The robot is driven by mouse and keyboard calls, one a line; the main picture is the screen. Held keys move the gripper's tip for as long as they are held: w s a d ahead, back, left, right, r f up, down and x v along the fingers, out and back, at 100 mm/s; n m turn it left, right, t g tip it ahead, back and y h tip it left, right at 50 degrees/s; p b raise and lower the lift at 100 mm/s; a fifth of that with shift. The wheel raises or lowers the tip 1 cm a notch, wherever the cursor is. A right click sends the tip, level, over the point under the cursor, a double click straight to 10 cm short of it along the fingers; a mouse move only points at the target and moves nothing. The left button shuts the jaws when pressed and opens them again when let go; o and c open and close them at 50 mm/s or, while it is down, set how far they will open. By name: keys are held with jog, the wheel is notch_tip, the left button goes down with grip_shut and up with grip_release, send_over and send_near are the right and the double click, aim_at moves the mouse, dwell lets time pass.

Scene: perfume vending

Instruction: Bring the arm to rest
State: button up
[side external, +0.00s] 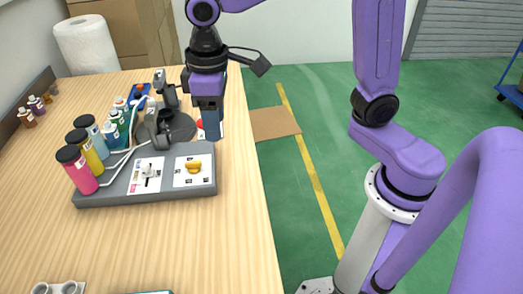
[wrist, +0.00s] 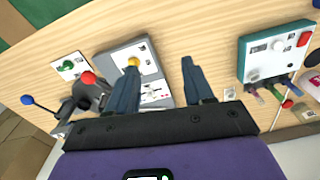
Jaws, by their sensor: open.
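My gripper (side external: 208,128) points down over the table beside the grey dispenser base (side external: 205,187), near its yellow knob (side external: 194,167). In the wrist view its two fingers (wrist: 160,66) are spread apart with nothing between them. The yellow knob (wrist: 133,62) shows near the tip of the left finger. Whether the fingers touch the base cannot be told from these views. My arm bends over the table from the right.
Pink (side external: 77,170), yellow (side external: 87,147) and blue bottles stand along the base with white tubes. A paper roll (side external: 88,46) and cardboard boxes (side external: 140,30) stand behind. The front tabletop is mostly clear.

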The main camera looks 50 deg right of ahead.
jog(key=s+d+f+n, duration=0.2)
jog(key=s+d, duration=0.5)
jog(key=s, duration=0.2)
jog(key=s+d+f+n, duration=0.3)
jog(key=s+d, duration=0.4)
jog(key=s, duration=0.2)
jog(key=shift+s+f, duration=0.15)
jog(key=shift+s, duration=0.05)
dwell(1.7)
